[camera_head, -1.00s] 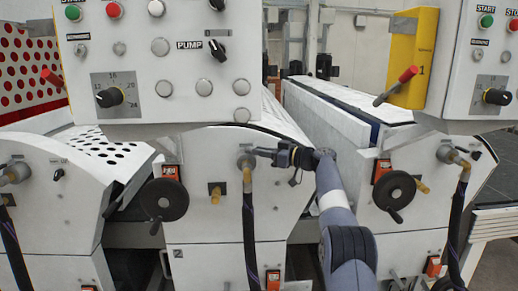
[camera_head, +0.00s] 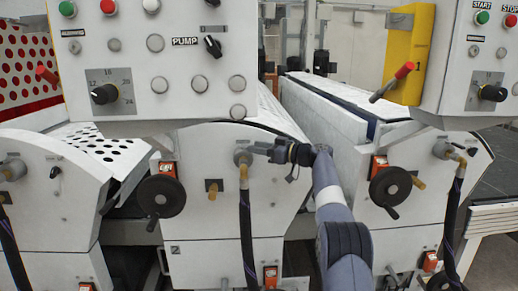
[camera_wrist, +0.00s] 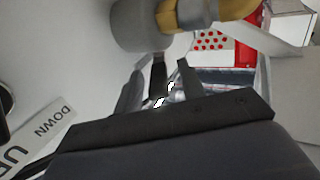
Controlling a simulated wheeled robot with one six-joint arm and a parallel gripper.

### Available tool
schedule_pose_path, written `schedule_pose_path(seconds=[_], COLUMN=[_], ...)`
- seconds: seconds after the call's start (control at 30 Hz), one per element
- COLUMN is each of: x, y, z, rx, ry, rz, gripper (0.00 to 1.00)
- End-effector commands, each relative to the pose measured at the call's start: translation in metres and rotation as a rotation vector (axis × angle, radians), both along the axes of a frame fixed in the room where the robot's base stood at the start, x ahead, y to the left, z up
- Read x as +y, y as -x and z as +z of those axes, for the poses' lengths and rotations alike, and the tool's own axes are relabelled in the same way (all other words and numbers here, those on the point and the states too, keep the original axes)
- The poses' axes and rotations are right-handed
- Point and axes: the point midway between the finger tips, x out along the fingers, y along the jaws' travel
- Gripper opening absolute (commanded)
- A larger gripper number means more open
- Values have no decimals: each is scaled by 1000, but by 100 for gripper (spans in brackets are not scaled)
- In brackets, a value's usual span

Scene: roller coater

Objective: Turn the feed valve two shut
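The feed valve (camera_head: 242,157) is a grey round body with a brass elbow and black hose, on the front of the middle machine marked 2. In the wrist view its grey body (camera_wrist: 140,27) and brass part (camera_wrist: 190,12) are at the top. A dark handle (camera_wrist: 158,73) stands out from it towards me. My gripper (camera_head: 257,149) is at the valve's right side. In the wrist view my gripper (camera_wrist: 160,88) has one finger on each side of the handle, with visible gaps, so it looks open. The fingertips' depth along the handle is hard to judge.
A black handwheel (camera_head: 161,196) and a brass stub (camera_head: 212,186) are left of the valve. A control panel (camera_head: 150,75) hangs just above. Another similar valve (camera_head: 444,149) and handwheel (camera_head: 391,187) are on the right machine. A DOWN/UP label (camera_wrist: 45,135) lies beside my gripper.

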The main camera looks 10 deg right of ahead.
Motion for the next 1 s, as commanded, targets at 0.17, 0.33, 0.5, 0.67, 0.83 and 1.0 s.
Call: schedule_pose_path(seconds=[0.17,0.33,0.5,0.67,0.83,1.0], x=[-15,-41,-69,-84,-89,-89], y=[9,27,46,56,60,60], z=[-3,-5,-4,-2,0,0], rx=[-1,-2,-2,-1,-1,-1], ry=[0,1,1,0,-1,-1], rz=[-3,-5,-3,-2,-1,0], gripper=[38,38,38,38,38,38])
